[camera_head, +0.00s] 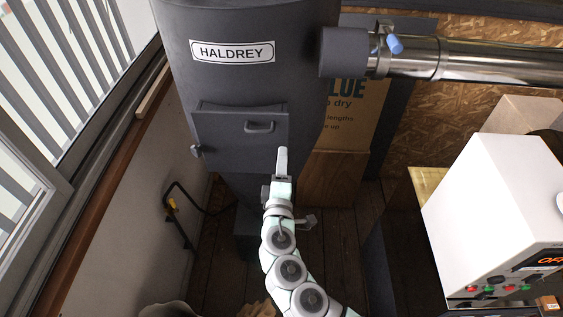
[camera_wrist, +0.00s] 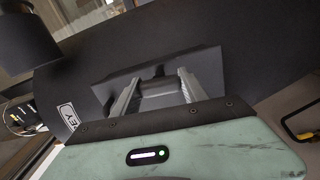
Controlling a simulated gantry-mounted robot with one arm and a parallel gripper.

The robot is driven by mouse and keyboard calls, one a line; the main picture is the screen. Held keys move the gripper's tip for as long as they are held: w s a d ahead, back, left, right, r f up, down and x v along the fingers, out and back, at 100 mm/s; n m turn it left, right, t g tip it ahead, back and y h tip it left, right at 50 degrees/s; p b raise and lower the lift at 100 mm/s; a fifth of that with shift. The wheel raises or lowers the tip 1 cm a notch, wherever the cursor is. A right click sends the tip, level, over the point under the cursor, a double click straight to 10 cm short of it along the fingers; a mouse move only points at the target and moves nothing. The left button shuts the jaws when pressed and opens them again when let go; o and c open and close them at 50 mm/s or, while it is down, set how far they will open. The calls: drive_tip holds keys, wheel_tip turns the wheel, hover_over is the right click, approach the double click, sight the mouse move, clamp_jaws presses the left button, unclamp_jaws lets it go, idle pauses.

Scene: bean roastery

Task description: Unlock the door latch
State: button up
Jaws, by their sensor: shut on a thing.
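The dark grey door (camera_head: 240,140) is a flat panel on the front of a dark drum. It appears closed, with a bar handle (camera_head: 260,127) near its upper right. A small knob-like fitting (camera_head: 196,150) sits at its lower left edge. My gripper (camera_head: 283,153) reaches up to the door's lower right edge. In the wrist view, my two fingers (camera_wrist: 159,77) are shut on a grey block-like piece (camera_wrist: 158,89) in front of the door panel (camera_wrist: 205,65). This piece appears to be the latch; in the head view my fingers hide it.
The drum bears a HALDREY label (camera_head: 232,51). A shiny pipe (camera_head: 480,62) runs right from the drum top. A white machine (camera_head: 490,210) stands at the right. A wall-mounted black bar with a yellow part (camera_head: 172,203) is at the left. The wooden floor (camera_head: 335,230) shows beside my arm.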

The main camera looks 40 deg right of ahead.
drive_tip(key=shift+n, duration=0.6)
drive_tip(key=o, duration=1.4)
drive_tip(key=v, duration=1.1)
drive_tip(key=shift+b, duration=0.35)
drive_tip(key=shift+w, duration=0.15)
